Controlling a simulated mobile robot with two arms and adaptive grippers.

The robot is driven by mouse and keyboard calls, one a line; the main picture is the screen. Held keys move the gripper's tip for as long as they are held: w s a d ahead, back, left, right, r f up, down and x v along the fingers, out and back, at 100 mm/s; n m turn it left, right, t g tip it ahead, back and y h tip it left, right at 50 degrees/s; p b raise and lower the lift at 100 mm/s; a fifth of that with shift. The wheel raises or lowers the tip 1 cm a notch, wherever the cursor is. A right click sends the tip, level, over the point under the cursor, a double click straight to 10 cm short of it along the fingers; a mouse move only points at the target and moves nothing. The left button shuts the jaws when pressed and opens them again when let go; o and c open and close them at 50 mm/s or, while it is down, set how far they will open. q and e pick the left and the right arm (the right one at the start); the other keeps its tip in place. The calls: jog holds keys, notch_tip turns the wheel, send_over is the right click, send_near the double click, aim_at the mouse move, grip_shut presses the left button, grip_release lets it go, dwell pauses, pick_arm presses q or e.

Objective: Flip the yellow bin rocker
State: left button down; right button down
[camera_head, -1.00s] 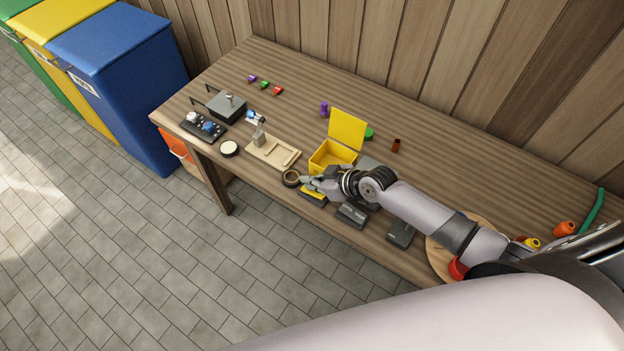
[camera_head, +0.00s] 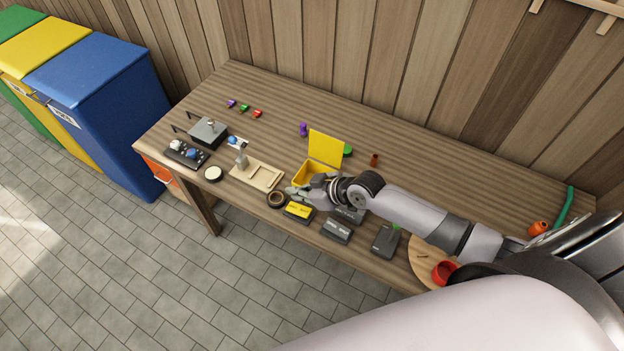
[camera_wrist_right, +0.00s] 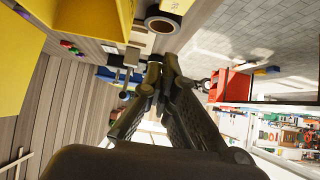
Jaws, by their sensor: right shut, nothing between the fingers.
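The yellow rocker (camera_head: 299,211) sits on a dark base near the front edge of the workbench. I cannot tell which way it is tilted. Just behind it stands a yellow bin (camera_head: 312,174) with its lid (camera_head: 325,149) raised; the bin also shows at the upper left of the wrist view (camera_wrist_right: 95,20). My right gripper (camera_head: 291,192) is shut and empty, just behind and left of the rocker, in front of the bin. Its fingertips (camera_wrist_right: 158,70) meet in the wrist view. My left gripper is not in view.
A dark ring (camera_head: 276,199) lies just left of the rocker. Dark switch boxes (camera_head: 336,231) (camera_head: 385,241) line the front edge to the right. A wooden board (camera_head: 257,174) lies left of the bin. The back of the bench is mostly clear.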

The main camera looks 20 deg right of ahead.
jog(key=s+d+r+b, duration=0.1)
jog(key=s+d+r, duration=0.1)
jog(key=r, duration=0.4)
jog(key=shift+s+d+r, duration=0.35)
jog(key=shift+s, duration=0.45)
